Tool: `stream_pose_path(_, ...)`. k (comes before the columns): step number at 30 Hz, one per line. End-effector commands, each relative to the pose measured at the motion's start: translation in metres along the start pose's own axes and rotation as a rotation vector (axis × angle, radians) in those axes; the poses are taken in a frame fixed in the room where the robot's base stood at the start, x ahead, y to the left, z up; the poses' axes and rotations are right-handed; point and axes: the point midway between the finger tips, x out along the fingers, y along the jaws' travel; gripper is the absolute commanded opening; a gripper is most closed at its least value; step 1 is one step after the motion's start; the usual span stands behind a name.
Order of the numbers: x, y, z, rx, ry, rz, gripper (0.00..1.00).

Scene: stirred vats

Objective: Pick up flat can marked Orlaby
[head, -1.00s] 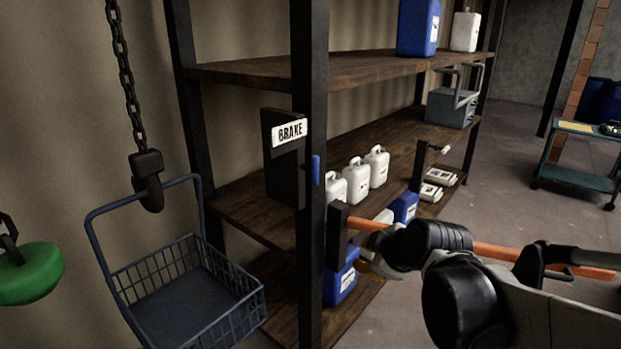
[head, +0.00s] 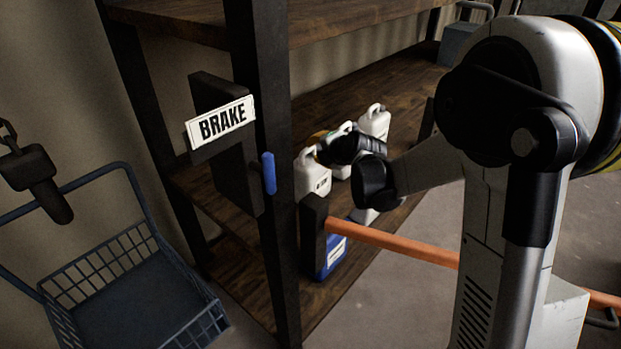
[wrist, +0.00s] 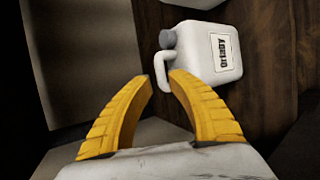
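A white flat can (wrist: 215,52) with a label reading Orlaby shows in the wrist view, its grey cap and handle on the left side of the picture. My gripper (wrist: 162,80) has two yellow fingers, open and empty, with the tips close to the can's handle. Whether a tip touches the handle I cannot tell. In the head view, white cans stand on the middle shelf: a left one (head: 311,182), a middle one partly hidden by my wrist, and a right one (head: 374,121). Their labels are too small to read there, and my gripper is mostly hidden among them.
A dark post with a BRAKE sign (head: 222,122) and blue lever (head: 269,173) stands left of the cans. An orange bar (head: 395,243) crosses in front of the shelf. A blue can (head: 331,257) sits lower down. A wire basket (head: 135,275) hangs at left.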

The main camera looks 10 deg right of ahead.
Motion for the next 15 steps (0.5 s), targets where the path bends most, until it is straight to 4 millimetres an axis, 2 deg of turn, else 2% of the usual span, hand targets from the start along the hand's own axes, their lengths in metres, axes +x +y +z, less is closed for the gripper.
stream_pose_path(8, 0.022, -0.002, 0.001, 0.000, 0.000, 0.000, 0.21)
stream_pose_path(15, 0.059, -0.003, 0.003, 0.001, -0.001, 0.001, 0.21)
